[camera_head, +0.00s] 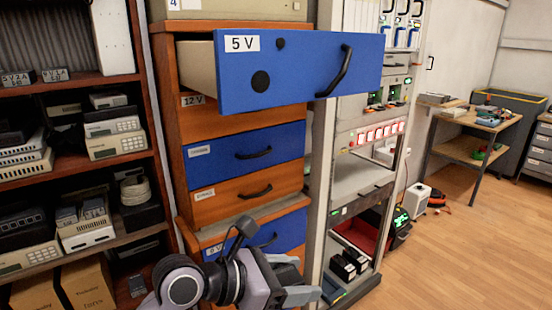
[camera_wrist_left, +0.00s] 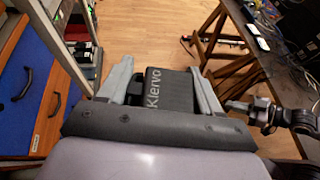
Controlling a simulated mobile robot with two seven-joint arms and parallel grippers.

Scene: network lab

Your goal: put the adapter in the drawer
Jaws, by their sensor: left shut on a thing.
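The adapter (camera_wrist_left: 170,92) is a dark box with the word "Klervo" on it. In the left wrist view it sits between the two grey fingers of my left gripper (camera_wrist_left: 162,88), which is shut on it. In the head view my left gripper (camera_head: 296,282) is low at the bottom centre, below and in front of the drawers; the adapter is hard to make out there. The blue drawer (camera_head: 305,85) labelled "5 V" is pulled out at the top of the orange cabinet. Its inside is hidden. My right gripper (camera_wrist_left: 240,105) appears at the right of the left wrist view.
Closed blue and orange drawers (camera_head: 243,153) lie below the open one, with black handles. A shelf of instruments (camera_head: 75,160) stands at left. An equipment rack (camera_head: 365,180) stands right of the cabinet.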

